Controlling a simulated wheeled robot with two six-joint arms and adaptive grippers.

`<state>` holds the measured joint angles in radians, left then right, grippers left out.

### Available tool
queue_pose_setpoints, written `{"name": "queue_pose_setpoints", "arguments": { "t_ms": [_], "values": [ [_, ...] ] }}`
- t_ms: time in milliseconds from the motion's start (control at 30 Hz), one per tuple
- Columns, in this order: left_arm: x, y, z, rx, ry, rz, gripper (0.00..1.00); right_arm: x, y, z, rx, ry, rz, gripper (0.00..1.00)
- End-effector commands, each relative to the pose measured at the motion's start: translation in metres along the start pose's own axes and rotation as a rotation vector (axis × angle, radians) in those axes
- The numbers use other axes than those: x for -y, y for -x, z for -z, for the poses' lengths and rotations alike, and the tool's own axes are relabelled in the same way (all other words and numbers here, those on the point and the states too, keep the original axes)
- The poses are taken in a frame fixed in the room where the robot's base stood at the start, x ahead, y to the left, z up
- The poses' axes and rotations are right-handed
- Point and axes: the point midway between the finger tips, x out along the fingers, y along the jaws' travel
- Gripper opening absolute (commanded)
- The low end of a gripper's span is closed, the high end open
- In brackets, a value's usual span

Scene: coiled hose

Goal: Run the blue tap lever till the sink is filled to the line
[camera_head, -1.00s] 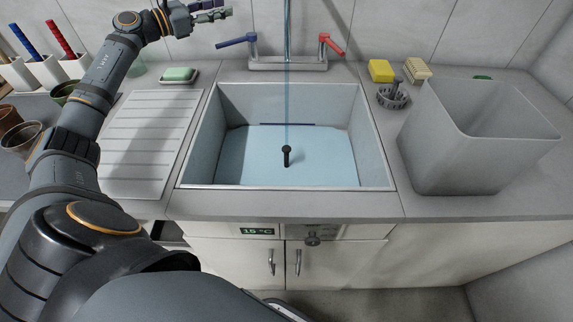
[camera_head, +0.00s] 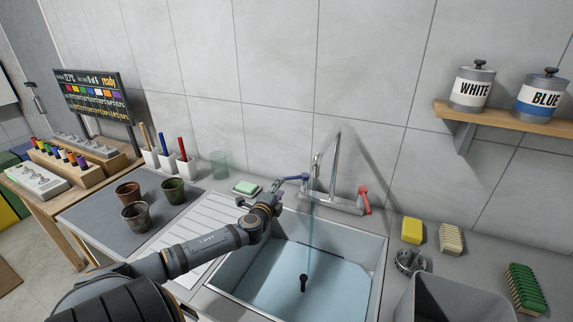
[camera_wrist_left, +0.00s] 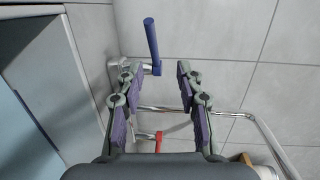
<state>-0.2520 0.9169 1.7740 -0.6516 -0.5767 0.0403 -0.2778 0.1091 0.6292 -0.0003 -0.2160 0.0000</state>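The blue tap lever (camera_head: 293,178) sticks out to the left of the chrome tap (camera_head: 333,200). My left gripper (camera_head: 279,190) is just in front of it, at the back left of the sink. In the left wrist view the gripper (camera_wrist_left: 156,76) is open, and the blue lever (camera_wrist_left: 152,40) stands ahead between its fingertips, with no clear contact. A thin stream of water (camera_head: 311,230) falls from the spout into the sink (camera_head: 378,270). Pale blue water (camera_head: 335,285) stands close to the dark line (camera_head: 318,247) on the back wall. My right gripper is out of view.
A red lever (camera_head: 364,196) is on the tap's right side. Green soap (camera_head: 246,187) lies behind the drainboard (camera_head: 205,225). A black post (camera_head: 303,283) stands in the sink.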

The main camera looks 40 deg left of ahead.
Motion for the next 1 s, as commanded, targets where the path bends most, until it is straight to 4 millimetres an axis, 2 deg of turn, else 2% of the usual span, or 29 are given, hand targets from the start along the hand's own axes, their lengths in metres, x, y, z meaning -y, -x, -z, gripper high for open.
{"name": "queue_pose_setpoints", "arguments": {
  "t_ms": [33,100,267,433,700,833,1000],
  "values": [
    [0.0,0.007,-0.003,0.026,0.041,-0.015,0.37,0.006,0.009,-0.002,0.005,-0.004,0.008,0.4],
    [-0.005,0.011,-0.007,0.049,0.075,-0.023,0.37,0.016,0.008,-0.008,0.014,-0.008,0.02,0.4],
    [-0.008,0.006,-0.008,0.054,0.082,-0.021,0.37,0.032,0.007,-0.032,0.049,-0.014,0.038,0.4],
    [-0.008,-0.019,-0.009,0.055,0.087,-0.019,0.37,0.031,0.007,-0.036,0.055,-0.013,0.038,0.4],
    [-0.007,-0.072,-0.01,0.051,0.083,-0.02,0.37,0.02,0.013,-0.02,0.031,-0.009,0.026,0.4],
    [-0.008,-0.087,-0.013,0.053,0.078,-0.019,0.37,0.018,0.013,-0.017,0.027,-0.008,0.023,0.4],
    [-0.009,-0.095,-0.012,0.051,0.075,-0.021,0.37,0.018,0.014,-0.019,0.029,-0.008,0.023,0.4]
  ]
}}
